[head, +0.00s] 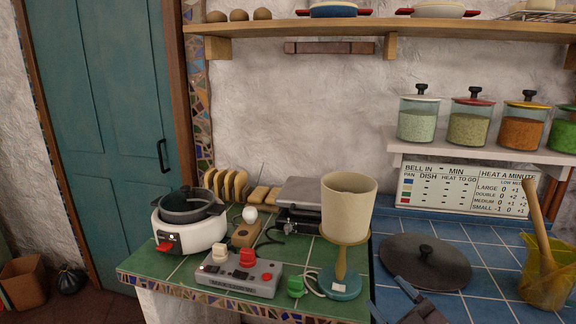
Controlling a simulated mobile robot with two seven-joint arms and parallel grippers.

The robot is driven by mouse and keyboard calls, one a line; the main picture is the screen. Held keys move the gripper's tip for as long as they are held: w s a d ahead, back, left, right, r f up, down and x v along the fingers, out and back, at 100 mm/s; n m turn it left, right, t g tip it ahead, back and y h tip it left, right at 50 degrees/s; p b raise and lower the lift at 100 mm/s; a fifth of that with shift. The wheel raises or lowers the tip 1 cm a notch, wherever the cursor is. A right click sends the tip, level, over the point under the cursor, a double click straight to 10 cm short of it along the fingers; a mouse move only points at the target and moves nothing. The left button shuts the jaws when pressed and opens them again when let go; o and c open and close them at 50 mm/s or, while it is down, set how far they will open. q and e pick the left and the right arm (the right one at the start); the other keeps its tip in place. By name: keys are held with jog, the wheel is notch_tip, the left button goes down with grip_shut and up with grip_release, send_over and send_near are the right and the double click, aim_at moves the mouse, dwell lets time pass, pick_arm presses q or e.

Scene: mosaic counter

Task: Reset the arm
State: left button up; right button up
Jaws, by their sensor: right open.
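My right gripper (392,300) shows at the bottom edge of the head view, right of centre. Its dark body comes in from below, and its two fingers are apart with nothing seen between them. It is in front of the blue-tiled counter, just right of the lamp's round base and below the dark round lid. Most of my right arm is out of the picture. My left gripper is not in view.
A lamp (348,205) with a cream shade stands left of my right gripper. A dark lid (425,262) lies behind it on blue tiles. A yellow pot (546,275) stands right. A grey control box (238,276) and white cooker (188,234) stand left. Jars (417,120) line a shelf.

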jog(key=s+d+f+m+g+h, duration=0.6)
jog(key=s+d+f+m+h, duration=0.45)
jog(key=s+f+h, duration=0.2)
jog(key=s+a+f+m+g+y, duration=0.1)
jog(key=s+f+g, duration=0.3)
jog(key=s, duration=0.5)
jog(key=s+f+m+g+y, duration=0.1)
jog(key=s+f+g, duration=0.2)
jog(key=s+g, duration=0.45)
jog(key=w+f+n+t, duration=0.1)
jog(key=w+f+t, duration=0.6)
jog(key=t, duration=0.3)
jog(key=shift+a+f+y, duration=0.15)
jog(key=shift+f+y, duration=0.2)
jog(key=shift+f, duration=0.4)
